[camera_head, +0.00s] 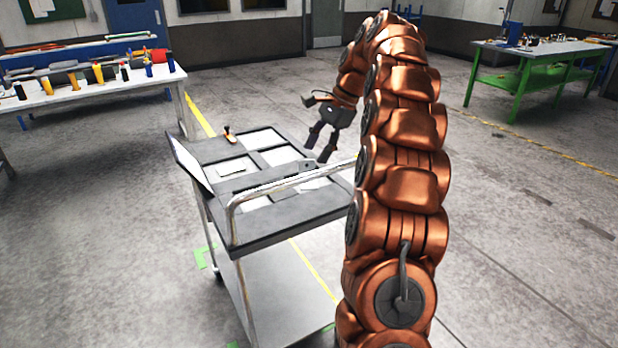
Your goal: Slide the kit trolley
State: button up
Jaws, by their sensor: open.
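The kit trolley (203,153) is a grey two-level cart in the centre of the head view. Its dark top has several pale recessed compartments. A bright metal push handle (290,181) arches over its near side. A lower shelf (285,300) shows beneath. My gripper (318,155) hangs above the trolley's top at its far right, fingers pointing down and apart, with nothing seen between them. I cannot tell whether the fingertips touch the trolley. My copper arm hides the trolley's right side.
A small orange-and-black item (229,135) stands on the trolley's far edge. A white workbench (100,88) with tools is at the left, a green table (530,78) at the back right. Green floor marks (201,257) and a yellow line (200,115) lie around the trolley. Open floor lies to the right.

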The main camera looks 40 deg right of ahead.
aim_at(308, 174)
jog(key=shift+m, duration=0.3)
jog(key=shift+d+f+p+x, duration=0.1)
jog(key=shift+d+p+x, duration=0.15)
jog(key=shift+x, duration=1.05)
jog(key=shift+d+f+p+x, duration=0.1)
jog(key=shift+d+p+x, duration=0.1)
jog(key=shift+x, duration=1.05)
jog(key=shift+d+f+p+x, duration=0.15)
jog(key=shift+p+x, duration=0.1)
jog(key=shift+x, duration=1.05)
jog(key=shift+w+r, duration=0.1)
jog(key=shift+r, duration=0.05)
grip_shut()
